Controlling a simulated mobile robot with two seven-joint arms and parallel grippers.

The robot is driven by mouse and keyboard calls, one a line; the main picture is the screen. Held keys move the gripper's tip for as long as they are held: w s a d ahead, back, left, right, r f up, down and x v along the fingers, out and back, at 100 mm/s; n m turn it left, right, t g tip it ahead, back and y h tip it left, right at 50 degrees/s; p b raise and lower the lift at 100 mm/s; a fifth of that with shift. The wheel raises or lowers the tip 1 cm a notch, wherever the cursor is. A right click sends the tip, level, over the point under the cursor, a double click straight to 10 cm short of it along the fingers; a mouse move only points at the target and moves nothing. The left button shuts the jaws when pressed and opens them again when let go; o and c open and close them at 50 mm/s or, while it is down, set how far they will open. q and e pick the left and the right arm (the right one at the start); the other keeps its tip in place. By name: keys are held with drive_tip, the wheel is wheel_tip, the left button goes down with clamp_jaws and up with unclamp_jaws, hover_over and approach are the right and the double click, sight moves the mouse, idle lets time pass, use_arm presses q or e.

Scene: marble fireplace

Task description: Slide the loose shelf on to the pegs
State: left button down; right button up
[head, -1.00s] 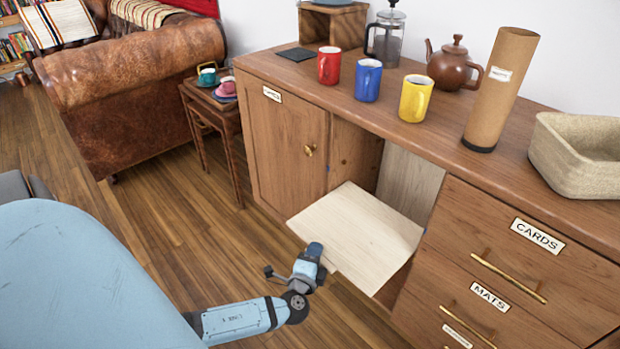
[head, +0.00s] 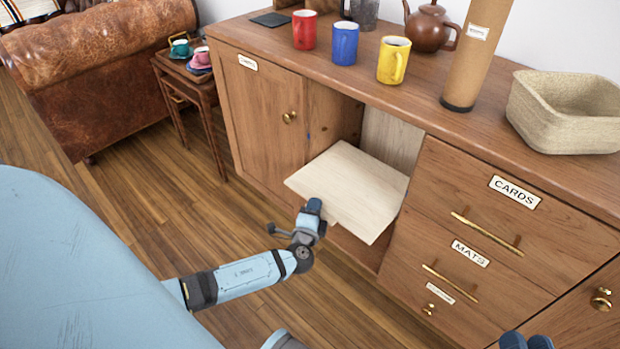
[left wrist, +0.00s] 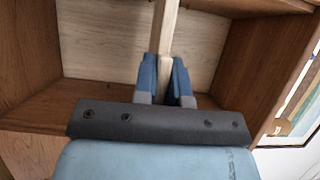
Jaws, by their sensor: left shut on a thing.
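The loose shelf (head: 350,190) is a pale wooden board. Its back part is inside the open bay of the brown sideboard and its front part sticks out. My left gripper (head: 313,208) is shut on the shelf's front edge. In the left wrist view the shelf (left wrist: 166,35) shows edge-on as a thin strip between the blue fingers of my left gripper (left wrist: 166,78). Blue tips of my right gripper (head: 526,341) show at the bottom edge, mostly cut off.
A closed door (head: 258,120) flanks the bay on the left, and drawers marked CARDS (head: 480,205) and MATS (head: 465,270) on the right. Red (head: 304,30), blue (head: 344,43) and yellow (head: 393,60) mugs stand on top. The floor in front is clear.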

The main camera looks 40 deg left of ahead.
sight(343, 182)
use_arm(q)
drive_tip(key=shift+w+d, duration=0.2)
drive_tip(key=shift+w, duration=2.15)
drive_tip(key=shift+w+f+b, duration=0.1)
drive_tip(key=shift+w+b, duration=0.55)
drive_tip(key=shift+w, duration=0.1)
drive_tip(key=shift+w+d+b, duration=0.1)
drive_tip(key=shift+w+b, duration=0.3)
drive_tip(key=shift+w, duration=0.3)
drive_tip(key=shift+w+d+b, duration=0.1)
drive_tip(key=shift+w+b, duration=0.95)
drive_tip(key=shift+w, duration=1.35)
use_arm(e)
drive_tip(key=shift+w+d+f+n, duration=0.2)
drive_tip(key=shift+w+f+n, duration=0.2)
drive_tip(key=shift+f+n, duration=0.15)
drive_tip(key=shift+w+d+f+n, duration=0.2)
drive_tip(key=shift+w+f+n, duration=0.2)
drive_tip(key=shift+f+n, duration=0.15)
use_arm(q)
drive_tip(key=shift+d, duration=0.1)
drive_tip(key=shift+f+b, duration=0.15)
drive_tip(key=shift+b, duration=0.4)
use_arm(e)
drive_tip(key=shift+f, duration=0.25)
use_arm(q)
drive_tip(key=shift+w+f, duration=0.1)
use_arm(e)
drive_tip(key=shift+f, duration=0.3)
